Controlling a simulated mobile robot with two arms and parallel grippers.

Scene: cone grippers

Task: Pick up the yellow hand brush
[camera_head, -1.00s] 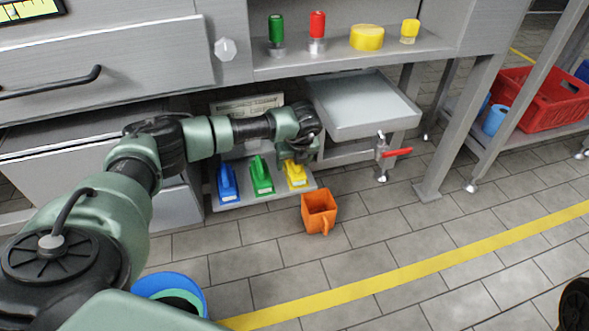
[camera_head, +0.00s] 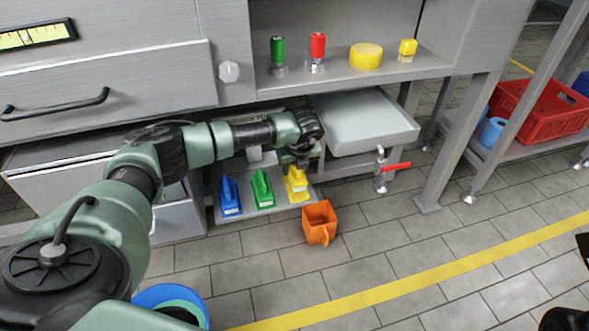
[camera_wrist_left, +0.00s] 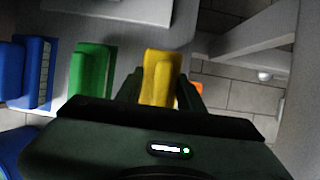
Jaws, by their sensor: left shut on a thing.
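The yellow hand brush (camera_head: 296,175) is at the right end of a row of brushes, over the low shelf under the counter. My left gripper (camera_head: 303,160) comes down on it from above and is shut on its upper part. In the left wrist view the yellow brush (camera_wrist_left: 160,78) stands between the two dark fingers (camera_wrist_left: 162,90). More yellow shows just below the held part; I cannot tell whether the brush touches the shelf. My right gripper is not clearly seen; only dark parts show at the right edge.
A green brush (camera_head: 263,188) and a blue brush (camera_head: 230,195) stand left of the yellow one on the low shelf (camera_head: 280,206). An orange scoop-like container (camera_head: 319,222) is on the floor in front. A grey basin (camera_head: 362,120) with a red-handled valve (camera_head: 396,167) is at the right.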

